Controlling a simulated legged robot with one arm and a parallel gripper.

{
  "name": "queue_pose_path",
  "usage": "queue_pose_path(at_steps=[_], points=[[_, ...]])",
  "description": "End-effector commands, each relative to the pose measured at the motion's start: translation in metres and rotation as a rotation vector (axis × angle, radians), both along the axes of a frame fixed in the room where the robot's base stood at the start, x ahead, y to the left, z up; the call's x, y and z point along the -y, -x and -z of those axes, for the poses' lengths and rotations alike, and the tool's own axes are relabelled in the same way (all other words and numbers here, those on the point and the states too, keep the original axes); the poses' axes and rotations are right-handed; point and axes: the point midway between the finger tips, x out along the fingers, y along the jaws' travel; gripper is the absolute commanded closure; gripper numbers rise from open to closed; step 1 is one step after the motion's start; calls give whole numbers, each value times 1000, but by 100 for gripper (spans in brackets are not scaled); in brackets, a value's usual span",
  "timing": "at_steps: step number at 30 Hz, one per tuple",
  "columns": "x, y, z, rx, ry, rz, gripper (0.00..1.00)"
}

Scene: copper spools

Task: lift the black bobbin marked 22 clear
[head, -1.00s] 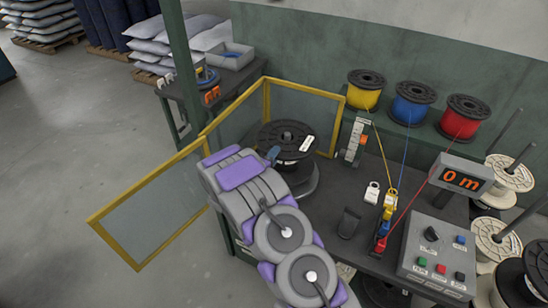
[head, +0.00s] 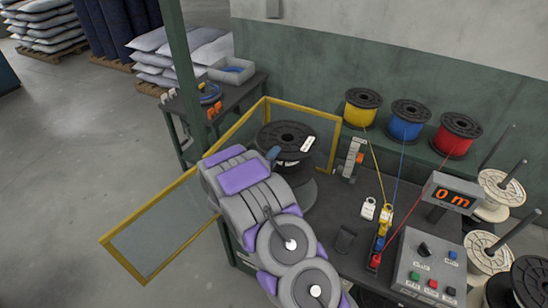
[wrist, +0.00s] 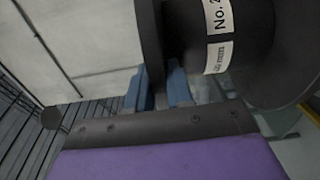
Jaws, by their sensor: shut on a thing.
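The black bobbin (head: 284,134) is in the middle of the head view, its white label facing right. In the wrist view the bobbin (wrist: 189,45) fills the upper right; its label reads "No. 2" before the picture edge cuts it off. My gripper (head: 273,154) is at the bobbin's left side. In the wrist view my gripper's blue fingers (wrist: 157,88) stand on either side of the bobbin's flange, shut on it. The bobbin is above a dark round base (head: 303,193); my arm hides part of that base.
A yellow-framed clear guard (head: 160,228) stands left of and behind the bobbin. Yellow (head: 361,108), blue (head: 408,120) and red (head: 456,135) spools sit on a back shelf. A control box (head: 428,270) and a "0 m" display (head: 452,196) are at right.

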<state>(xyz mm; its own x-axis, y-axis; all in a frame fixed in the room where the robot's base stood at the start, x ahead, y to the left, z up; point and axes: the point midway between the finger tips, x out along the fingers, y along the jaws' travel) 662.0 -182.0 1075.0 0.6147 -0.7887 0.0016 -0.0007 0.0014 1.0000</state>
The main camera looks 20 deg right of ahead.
Motion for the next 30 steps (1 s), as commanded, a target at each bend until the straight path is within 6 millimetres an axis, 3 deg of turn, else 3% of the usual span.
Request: queue_pose_path(at_steps=[3,30], points=[[0,0,-17,3,2,0,100],[-1,-1,-100,2,3,-2,100]])
